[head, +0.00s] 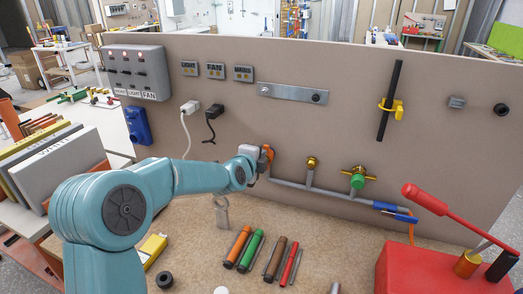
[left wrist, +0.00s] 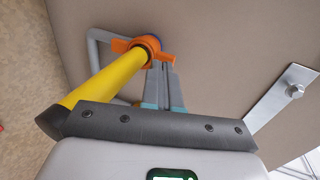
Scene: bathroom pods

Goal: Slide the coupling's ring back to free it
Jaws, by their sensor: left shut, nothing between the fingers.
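The orange coupling ring (head: 268,153) sits near the left end of a grey pipe (head: 330,193) on the brown panel. In the left wrist view the orange ring (left wrist: 144,47) has side tabs and surrounds the end of a thick yellow tube (left wrist: 92,78). My left gripper (head: 261,163) is right at the coupling in the head view. In the left wrist view its fingers (left wrist: 162,68) are shut with nothing between them, their tips close beside the ring's tab. I cannot tell whether they touch it. My right gripper is not in view.
The pipe carries a brass valve (head: 312,162) and a green-knobbed valve (head: 358,180). A metal strip (head: 292,93) is bolted above; it also shows in the left wrist view (left wrist: 282,100). Markers (head: 250,250) lie on the bench below. A red lever press (head: 440,265) stands at right.

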